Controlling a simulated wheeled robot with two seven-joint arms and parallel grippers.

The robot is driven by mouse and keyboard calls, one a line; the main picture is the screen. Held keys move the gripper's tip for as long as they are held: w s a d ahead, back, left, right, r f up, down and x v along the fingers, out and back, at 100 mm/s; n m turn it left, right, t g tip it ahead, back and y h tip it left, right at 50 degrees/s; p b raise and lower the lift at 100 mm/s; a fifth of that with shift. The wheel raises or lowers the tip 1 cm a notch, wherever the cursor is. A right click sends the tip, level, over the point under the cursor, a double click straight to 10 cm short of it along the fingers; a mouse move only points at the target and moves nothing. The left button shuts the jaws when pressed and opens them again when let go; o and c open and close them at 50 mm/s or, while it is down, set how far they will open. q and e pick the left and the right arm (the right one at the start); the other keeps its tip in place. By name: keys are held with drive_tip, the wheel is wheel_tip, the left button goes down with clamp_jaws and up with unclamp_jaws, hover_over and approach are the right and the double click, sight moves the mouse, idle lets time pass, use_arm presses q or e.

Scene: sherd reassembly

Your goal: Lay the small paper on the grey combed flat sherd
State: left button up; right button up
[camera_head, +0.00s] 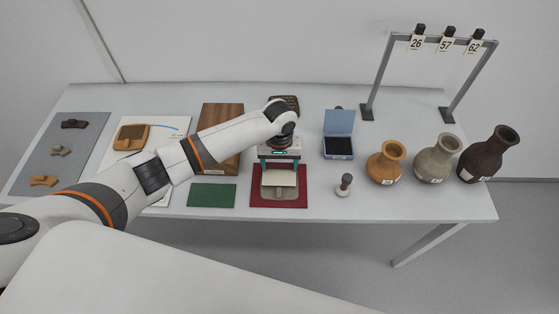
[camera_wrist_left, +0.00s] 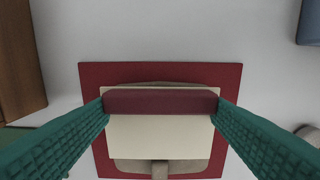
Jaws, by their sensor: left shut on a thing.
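The small paper is a cream sheet (camera_head: 280,178) with a dark red bar along one edge; it also shows in the left wrist view (camera_wrist_left: 160,132). My left gripper (camera_head: 280,164) is shut on the bar, its green fingers at the bar's two ends. The grey combed flat sherd (camera_head: 280,193) lies on a dark red mat (camera_head: 300,200) directly under the paper. In the left wrist view the sherd (camera_wrist_left: 160,168) shows around the paper's edges; its middle is hidden. I cannot tell whether the paper touches it. My right gripper is not in view.
A green mat (camera_head: 212,195) lies left of the red mat, and a brown wooden board (camera_head: 222,125) behind it. A small stamp-like tool (camera_head: 344,186) stands to the right. A blue open box (camera_head: 338,135) and three vases stand farther right. A rack with number tags (camera_head: 446,42) stands behind.

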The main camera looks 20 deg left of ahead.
sight(280, 166)
use_arm(q)
drive_tip(key=shift+f, duration=0.3)
idle(0.9)
drive_tip(key=shift+f+p, duration=0.1)
drive_tip(key=shift+p, duration=0.6)
drive_tip(key=o, duration=1.1)
drive_tip(key=shift+o, duration=0.3)
wheel_tip(280, 166, up, 7)
drive_tip(key=p, duration=0.8)
